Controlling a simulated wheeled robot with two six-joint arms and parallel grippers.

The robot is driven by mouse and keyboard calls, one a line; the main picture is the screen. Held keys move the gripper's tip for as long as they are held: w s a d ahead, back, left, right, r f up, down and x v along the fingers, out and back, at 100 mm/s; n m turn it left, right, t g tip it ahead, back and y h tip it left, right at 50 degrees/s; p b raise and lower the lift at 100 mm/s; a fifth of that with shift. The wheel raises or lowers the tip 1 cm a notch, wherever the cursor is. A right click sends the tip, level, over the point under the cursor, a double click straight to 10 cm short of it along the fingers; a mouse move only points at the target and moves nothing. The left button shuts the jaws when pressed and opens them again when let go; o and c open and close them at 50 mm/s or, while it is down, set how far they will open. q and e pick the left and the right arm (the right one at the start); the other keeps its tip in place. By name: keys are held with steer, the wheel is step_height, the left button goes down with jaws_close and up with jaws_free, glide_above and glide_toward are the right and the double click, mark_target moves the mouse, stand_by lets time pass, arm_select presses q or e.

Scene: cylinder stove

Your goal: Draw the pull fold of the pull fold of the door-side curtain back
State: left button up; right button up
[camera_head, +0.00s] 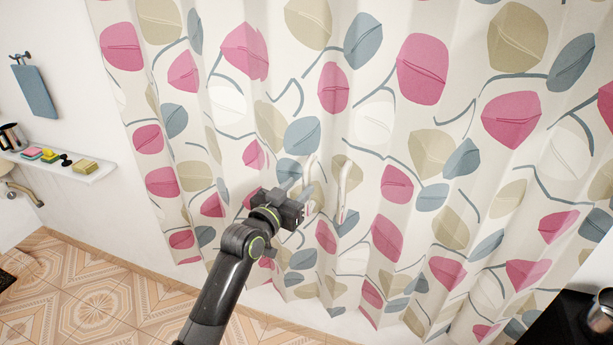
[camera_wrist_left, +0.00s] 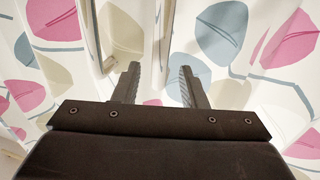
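The curtain (camera_head: 415,150), white with pink, blue and beige leaf shapes, hangs in pleats across most of the head view. Two narrow raised pale folds stand out from it near the middle, a left one (camera_head: 309,172) and a right one (camera_head: 344,186). My left gripper (camera_head: 297,188) is at the left fold, its fingers pointing toward the cloth. In the left wrist view its two fingers (camera_wrist_left: 157,82) are apart, with pale cloth beyond and between them. I cannot tell whether they touch it. My right gripper is out of view.
A white shelf (camera_head: 65,172) on the left wall holds sponges and a kettle (camera_head: 12,137). A black surface (camera_head: 555,322) with a metal object (camera_head: 601,312) is at lower right. Tiled floor (camera_head: 95,295) is clear at lower left.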

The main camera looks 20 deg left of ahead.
mark_target(304, 182)
arm_select(q)
steer(key=shift+p+x, duration=0.4)
steer(key=shift+x, duration=1.9)
jaws_close()
